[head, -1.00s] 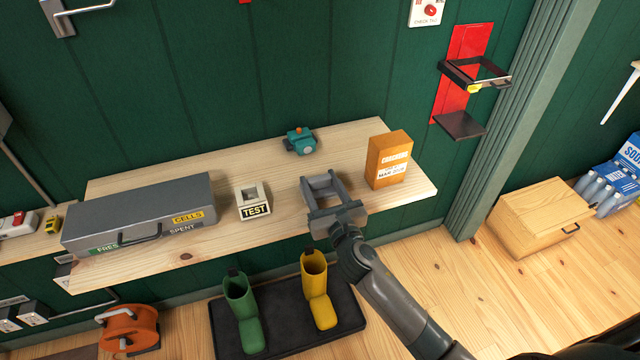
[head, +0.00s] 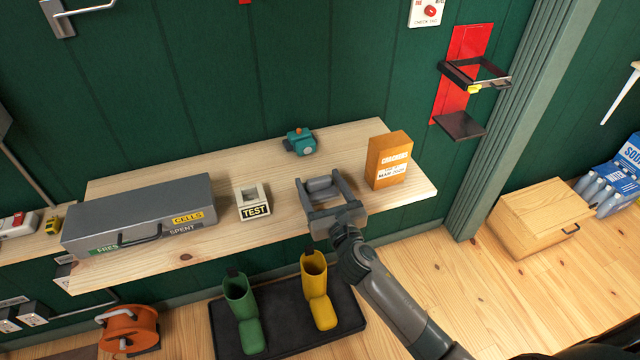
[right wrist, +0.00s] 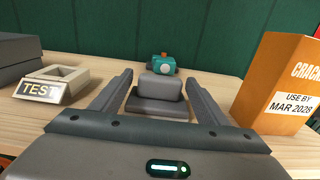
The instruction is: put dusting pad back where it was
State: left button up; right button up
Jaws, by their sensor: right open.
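The dusting pad, which I take to be the grey block with a raised grip, lies on the wooden shelf; it shows in the head view (head: 321,189) and in the right wrist view (right wrist: 160,90). My right gripper (head: 318,181) is open, and its two fingers stand on either side of the grey block. In the right wrist view the fingers (right wrist: 160,78) are wide apart, with gaps to the block on both sides. My left gripper is not in view.
An orange crackers box (head: 388,160) stands close to the right. A teal device (head: 300,142) sits behind, and a cream TEST holder (head: 252,200) is at the left. A grey cells case (head: 140,210) lies farther left on the shelf (head: 235,165).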

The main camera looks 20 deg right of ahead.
aim_at(321, 186)
jog(key=shift+s+f, duration=0.1)
jog(key=shift+s, duration=0.35)
jog(key=s+b, duration=0.1)
jog(key=s, duration=0.4)
jog(key=shift+s+d, duration=0.1)
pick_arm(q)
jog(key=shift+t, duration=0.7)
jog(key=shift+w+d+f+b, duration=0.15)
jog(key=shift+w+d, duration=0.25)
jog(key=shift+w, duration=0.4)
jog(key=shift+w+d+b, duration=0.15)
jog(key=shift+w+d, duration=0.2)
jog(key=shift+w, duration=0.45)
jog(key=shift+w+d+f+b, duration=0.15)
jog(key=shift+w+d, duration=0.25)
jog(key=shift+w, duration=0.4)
pick_arm(e)
jog(key=shift+s+d, duration=0.1)
jog(key=shift+s, duration=2.85)
